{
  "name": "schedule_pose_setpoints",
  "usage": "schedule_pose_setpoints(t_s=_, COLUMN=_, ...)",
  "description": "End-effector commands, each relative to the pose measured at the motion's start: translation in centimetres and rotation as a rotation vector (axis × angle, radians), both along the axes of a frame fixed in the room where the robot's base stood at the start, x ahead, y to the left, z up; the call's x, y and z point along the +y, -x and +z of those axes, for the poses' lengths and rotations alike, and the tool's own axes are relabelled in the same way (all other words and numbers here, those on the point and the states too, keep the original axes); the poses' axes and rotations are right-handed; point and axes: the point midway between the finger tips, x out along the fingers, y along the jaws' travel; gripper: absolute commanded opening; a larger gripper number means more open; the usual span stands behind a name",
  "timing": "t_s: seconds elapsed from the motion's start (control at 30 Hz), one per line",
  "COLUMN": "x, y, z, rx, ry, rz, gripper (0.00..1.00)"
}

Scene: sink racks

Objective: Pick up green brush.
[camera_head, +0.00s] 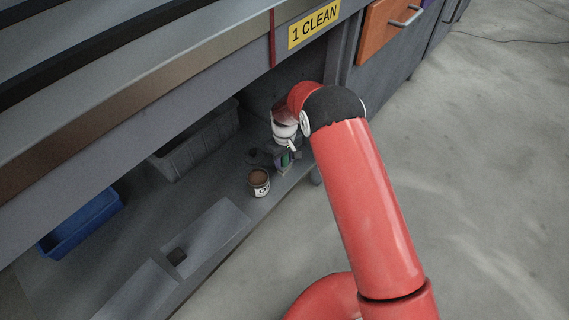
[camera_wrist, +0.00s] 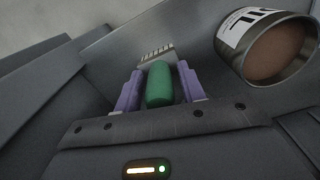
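The green brush (camera_wrist: 160,84) is between the two purple fingers of my gripper (camera_wrist: 161,92) in the wrist view, its green handle toward the camera. A light bristled or comb-like end (camera_wrist: 157,53) shows just beyond the handle. The fingers flank the handle closely on both sides; whether they press on it cannot be told. In the head view my gripper (camera_head: 285,157) is low over the shelf under the counter, and a small bit of green shows there, mostly hidden by the gripper.
An open tin with brown contents (camera_head: 259,182) stands close left of my gripper; it also shows in the wrist view (camera_wrist: 272,52). A grey crate (camera_head: 195,140) and a blue bin (camera_head: 80,222) are farther left on the shelf. The counter edge (camera_head: 150,100) overhangs the shelf.

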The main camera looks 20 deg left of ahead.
Motion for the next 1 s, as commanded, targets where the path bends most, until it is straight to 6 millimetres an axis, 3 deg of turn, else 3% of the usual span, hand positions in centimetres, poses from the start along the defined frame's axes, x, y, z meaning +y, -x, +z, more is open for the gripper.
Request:
schedule_pose_setpoints(t_s=0.03, x=0.0, y=0.0, z=0.0, rx=0.0, ry=0.0, rz=0.0, gripper=0.33)
schedule_pose_setpoints(t_s=0.3, x=0.0, y=0.0, z=0.0, rx=0.0, ry=0.0, rz=0.0, gripper=0.02)
schedule_pose_setpoints(t_s=0.57, x=0.0, y=0.0, z=0.6, rx=-0.001, ry=-0.001, rz=0.0, gripper=0.02)
schedule_pose_setpoints(t_s=1.0, x=0.0, y=0.0, z=8.6, rx=-0.001, ry=-0.002, rz=-0.001, gripper=0.02)
